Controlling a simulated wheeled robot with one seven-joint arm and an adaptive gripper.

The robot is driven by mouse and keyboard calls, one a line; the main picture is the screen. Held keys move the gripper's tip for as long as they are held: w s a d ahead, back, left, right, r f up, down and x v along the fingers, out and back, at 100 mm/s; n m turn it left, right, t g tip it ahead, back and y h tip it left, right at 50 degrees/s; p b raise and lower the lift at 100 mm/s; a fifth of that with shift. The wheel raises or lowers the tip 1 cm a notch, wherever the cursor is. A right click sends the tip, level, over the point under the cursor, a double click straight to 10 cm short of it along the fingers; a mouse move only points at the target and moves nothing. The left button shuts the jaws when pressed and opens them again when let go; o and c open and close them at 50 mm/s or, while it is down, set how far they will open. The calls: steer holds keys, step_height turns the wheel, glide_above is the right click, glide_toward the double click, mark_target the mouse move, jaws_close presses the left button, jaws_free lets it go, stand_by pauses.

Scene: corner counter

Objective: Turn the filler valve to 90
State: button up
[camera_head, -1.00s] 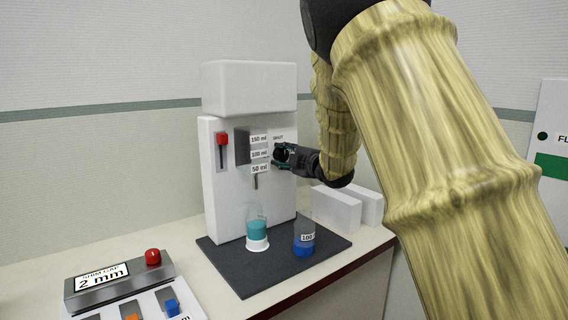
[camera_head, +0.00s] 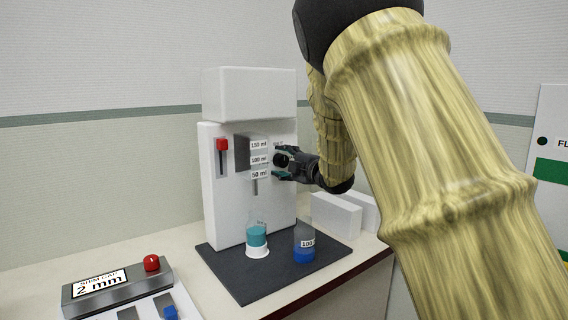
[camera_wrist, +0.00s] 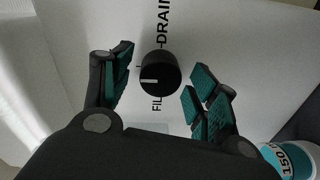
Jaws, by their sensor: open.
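The filler valve is a round black knob (camera_head: 280,160) on the front of the white filler machine (camera_head: 225,215). In the wrist view, the knob (camera_wrist: 160,73) has a white mark pointing left, and the panel beside it reads "DRAIN" and "FIL…", the rest hidden. My gripper (camera_head: 281,163) is open at the knob, one finger above and one below it in the head view. In the wrist view, my gripper's teal-padded fingers (camera_wrist: 160,75) stand on either side of the knob with small gaps. I see no contact. Whether the fingertips reach past its face is unclear.
Labels for 150, 100 and 50 ml are beside the knob. A red lever handle (camera_head: 222,144) is further left. White blocks (camera_head: 336,213) are behind right.

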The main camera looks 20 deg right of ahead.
steer(key=shift+s, duration=0.1)
steer(key=v, duration=1.1)
steer(key=shift+s+d, duration=0.2)
steer(key=shift+s, duration=0.2)
